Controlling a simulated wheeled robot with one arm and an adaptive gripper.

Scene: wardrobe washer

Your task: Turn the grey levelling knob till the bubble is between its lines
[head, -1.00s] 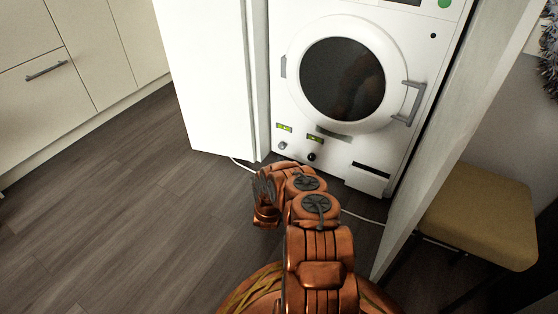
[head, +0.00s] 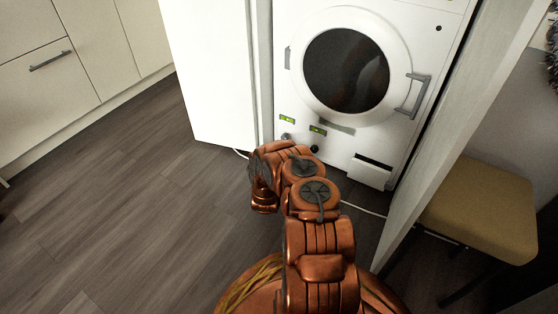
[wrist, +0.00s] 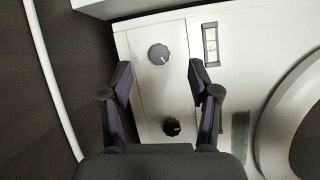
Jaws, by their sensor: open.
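The grey levelling knob (wrist: 159,54) is a round dial with a light pointer mark on the washer's white front. In the head view the knob (head: 285,137) shows just above my arm. Beside it is a level vial (wrist: 211,45) with a yellow-green window; it also shows in the head view (head: 287,119). The bubble's place between the lines is too small to tell. My gripper (wrist: 160,68) is open, with a finger to either side of the grey knob and clear of it in the picture. How far the fingertips are from the panel is unclear.
A black knob (wrist: 171,127) sits near the grey one. The washer (head: 398,25) stands between white wardrobe panels (head: 215,70). A cable (wrist: 52,85) lies on the floor. A stool (head: 485,205) stands right; floor is clear left.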

